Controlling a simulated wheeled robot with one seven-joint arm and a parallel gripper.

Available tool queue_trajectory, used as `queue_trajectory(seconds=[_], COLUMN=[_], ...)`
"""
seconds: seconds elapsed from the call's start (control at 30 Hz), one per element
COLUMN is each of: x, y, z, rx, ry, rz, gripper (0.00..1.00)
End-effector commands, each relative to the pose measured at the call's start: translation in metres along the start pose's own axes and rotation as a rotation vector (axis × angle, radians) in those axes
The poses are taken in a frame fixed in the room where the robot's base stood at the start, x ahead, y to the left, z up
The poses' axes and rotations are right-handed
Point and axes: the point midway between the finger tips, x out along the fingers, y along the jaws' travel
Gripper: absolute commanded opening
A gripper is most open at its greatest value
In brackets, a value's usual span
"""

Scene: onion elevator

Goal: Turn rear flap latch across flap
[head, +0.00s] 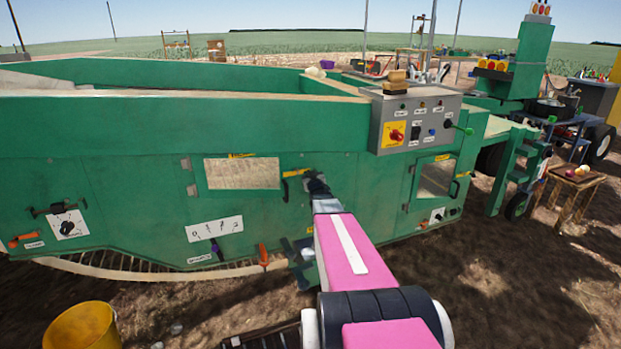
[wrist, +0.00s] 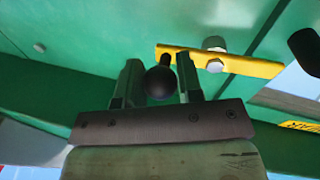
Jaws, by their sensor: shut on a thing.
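A yellow latch bar (head: 294,172) is on the green side panel, just right of a flap with a pale window (head: 242,173). In the head view the bar lies nearly level, its left end close to the flap's right edge. In the wrist view the yellow latch bar (wrist: 245,65) is held by a bolt and carries a black ball knob (wrist: 160,83) at its end. My gripper (wrist: 159,76) has its two fingers on either side of the knob, shut on it. In the head view my gripper (head: 316,184) partly hides the latch's right end.
A dark handle (head: 286,191) is below the latch. A grey control box (head: 415,122) juts out above right. A second windowed flap (head: 436,178) is farther right. An orange-handled lever (head: 263,254) is below. A yellow bucket (head: 82,327) stands on the ground at left.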

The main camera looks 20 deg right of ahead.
Motion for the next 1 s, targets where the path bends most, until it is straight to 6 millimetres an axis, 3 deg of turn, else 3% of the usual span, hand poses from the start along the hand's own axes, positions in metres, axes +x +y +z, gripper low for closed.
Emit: queue_trajectory(seconds=[0.33,0.37,0.43,0.77,1.0], x=[0.0,0.0,0.0,-0.002,-0.022], y=[0.0,0.0,0.0,0.0,0.0], z=[-0.001,-0.001,-0.001,-0.001,-0.002], rx=[-0.022,-0.022,-0.022,-0.02,-0.02], ry=[0.004,0.004,0.004,0.003,0.003], rz=[-0.001,-0.001,-0.001,-0.001,-0.001], gripper=[0.1,0.37,0.58,0.58,0.58])
